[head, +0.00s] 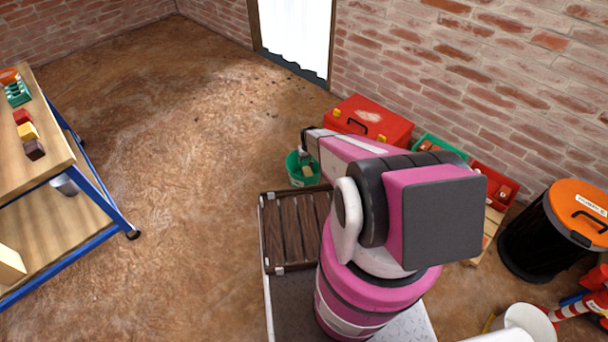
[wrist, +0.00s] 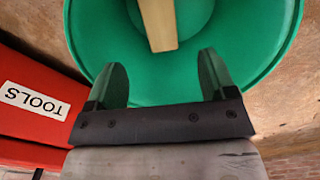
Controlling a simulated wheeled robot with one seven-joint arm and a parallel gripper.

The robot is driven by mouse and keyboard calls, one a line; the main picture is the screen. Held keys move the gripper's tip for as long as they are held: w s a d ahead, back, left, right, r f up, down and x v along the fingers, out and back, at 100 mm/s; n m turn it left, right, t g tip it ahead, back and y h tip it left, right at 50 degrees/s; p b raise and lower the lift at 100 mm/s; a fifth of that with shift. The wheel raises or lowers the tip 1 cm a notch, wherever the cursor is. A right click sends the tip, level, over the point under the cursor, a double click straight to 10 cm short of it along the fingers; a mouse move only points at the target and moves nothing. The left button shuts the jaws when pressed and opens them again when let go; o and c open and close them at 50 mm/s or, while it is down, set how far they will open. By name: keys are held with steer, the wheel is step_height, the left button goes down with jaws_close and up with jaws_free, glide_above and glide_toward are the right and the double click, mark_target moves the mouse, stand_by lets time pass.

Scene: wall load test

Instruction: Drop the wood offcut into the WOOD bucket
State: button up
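A green bucket (head: 292,176) stands on the floor near the red toolbox. It fills much of the wrist view (wrist: 258,50), and no WOOD label on it is readable. A pale wood offcut (wrist: 160,28) lies inside the bucket, just beyond my fingertips; its far end is cut off by the picture's edge. It also shows in the bucket in the head view (head: 307,171). My gripper (wrist: 162,80) is over the bucket with its two fingers apart. Nothing is between the fingers, and the offcut appears clear of them.
The red toolbox (head: 362,118), labelled TOOLS in the wrist view (wrist: 30,105), stands beside the bucket against the brick wall. A green crate (head: 428,142), a red bin (head: 497,180) and a black can with an orange lid (head: 545,235) follow rightward. A workbench (head: 45,165) stands left; floor between is open.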

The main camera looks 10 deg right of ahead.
step_height(320, 180, up, 11)
stand_by(0.7)
